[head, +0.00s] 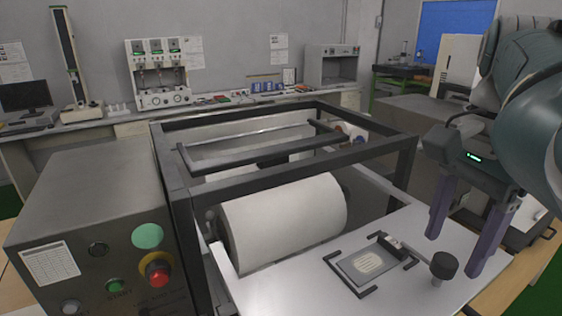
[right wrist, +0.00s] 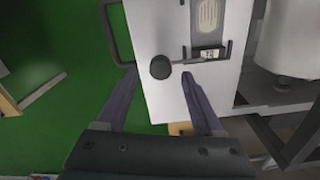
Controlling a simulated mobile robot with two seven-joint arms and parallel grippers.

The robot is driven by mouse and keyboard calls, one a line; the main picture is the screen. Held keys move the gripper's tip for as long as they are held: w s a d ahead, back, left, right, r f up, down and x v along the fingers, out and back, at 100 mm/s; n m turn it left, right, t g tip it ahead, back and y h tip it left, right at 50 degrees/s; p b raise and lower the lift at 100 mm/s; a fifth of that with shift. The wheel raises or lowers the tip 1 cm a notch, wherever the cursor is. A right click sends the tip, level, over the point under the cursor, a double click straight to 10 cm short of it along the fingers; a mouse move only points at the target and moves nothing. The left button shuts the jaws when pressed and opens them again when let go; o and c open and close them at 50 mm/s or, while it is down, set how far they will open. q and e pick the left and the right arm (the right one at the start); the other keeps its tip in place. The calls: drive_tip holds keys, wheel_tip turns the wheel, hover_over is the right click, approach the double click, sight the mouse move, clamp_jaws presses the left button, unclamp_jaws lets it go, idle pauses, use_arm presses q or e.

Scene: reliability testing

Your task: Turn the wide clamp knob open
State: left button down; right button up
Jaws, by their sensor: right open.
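A dark round knob (head: 444,265) stands on the white plate (head: 310,290) near its right side in the head view. It also shows in the right wrist view (right wrist: 161,67). My right gripper (head: 455,255) is open and empty, with its two purple fingers pointing down, one on either side of the knob in the picture. In the right wrist view the knob lies a little beyond the gap between the fingertips (right wrist: 160,72). I see no contact. A grey flat specimen holder (head: 374,265) with a pale printed pad lies left of the knob. My left gripper is not in view.
A dark frame (head: 290,165) surrounds a large white roller (head: 285,220) behind the plate. A grey control box (head: 90,220) with a red stop button (head: 158,274) stands at the left. A dark handle (right wrist: 113,35) juts from the plate's edge. Benches with instruments line the back wall.

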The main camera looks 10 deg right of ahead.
drive_tip(key=shift+f, duration=1.25)
clamp_jaws()
